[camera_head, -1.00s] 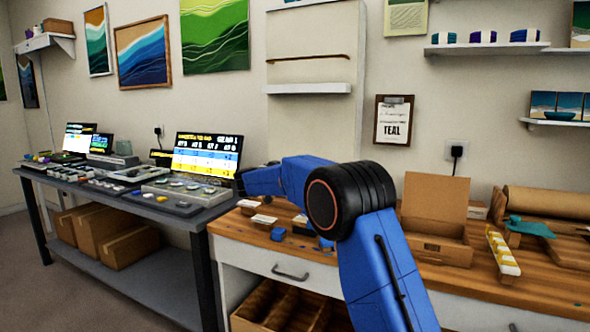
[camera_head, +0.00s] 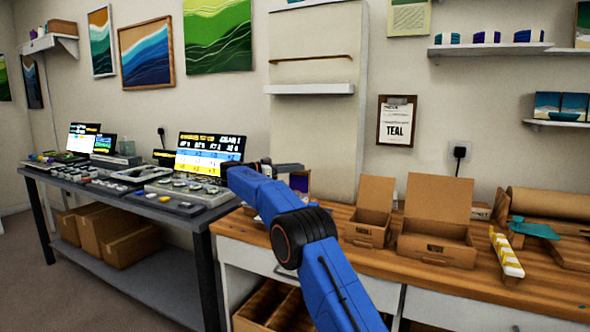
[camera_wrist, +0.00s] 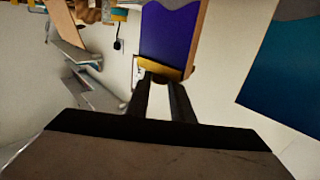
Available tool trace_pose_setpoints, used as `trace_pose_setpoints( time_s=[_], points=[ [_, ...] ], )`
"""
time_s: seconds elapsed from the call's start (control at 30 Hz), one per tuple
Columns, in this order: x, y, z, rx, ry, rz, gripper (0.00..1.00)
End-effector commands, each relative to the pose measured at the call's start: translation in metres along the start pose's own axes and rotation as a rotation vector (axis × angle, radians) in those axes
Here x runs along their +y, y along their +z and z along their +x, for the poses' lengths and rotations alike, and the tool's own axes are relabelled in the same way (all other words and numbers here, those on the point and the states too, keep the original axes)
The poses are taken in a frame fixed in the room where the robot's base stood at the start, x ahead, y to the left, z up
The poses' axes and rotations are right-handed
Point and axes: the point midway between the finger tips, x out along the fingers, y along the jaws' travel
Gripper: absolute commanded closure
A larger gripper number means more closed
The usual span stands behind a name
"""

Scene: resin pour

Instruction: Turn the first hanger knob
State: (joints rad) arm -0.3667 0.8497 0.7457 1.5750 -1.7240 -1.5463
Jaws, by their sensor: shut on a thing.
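My gripper (camera_wrist: 163,82) is shut on the edge of a small panel (camera_wrist: 168,35) with a purple face, a yellow band and a wooden side edge. In the head view the panel (camera_head: 300,181) shows small and partly hidden by my gripper (camera_head: 288,169), held above the wooden counter. No hanger knob can be made out in either view. A pale wall board (camera_head: 315,130) with a thin brown rail (camera_head: 310,59) and a white ledge (camera_head: 310,89) stands behind and above my gripper.
A dark bench (camera_head: 118,197) with screens and control boxes (camera_head: 185,188) stands left. Open cardboard boxes (camera_head: 437,243) sit on the counter (camera_head: 480,284) at right, beside a yellow-and-white strip (camera_head: 506,255). A clipboard marked TEAL (camera_head: 397,121) hangs on the wall. A blue-green panel (camera_wrist: 285,70) shows in the wrist view.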

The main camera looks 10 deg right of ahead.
Motion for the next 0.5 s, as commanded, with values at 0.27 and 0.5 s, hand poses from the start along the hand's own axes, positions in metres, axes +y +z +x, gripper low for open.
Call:
trace_pose_setpoints(
  time_s=[0.27,0.5],
  points=[
    [-0.0007,-0.0002,0.0001,0.001,0.041,0.0,1.0],
    [-0.0006,-0.001,0.0002,0.001,0.047,0.001,1.0]
  ],
)
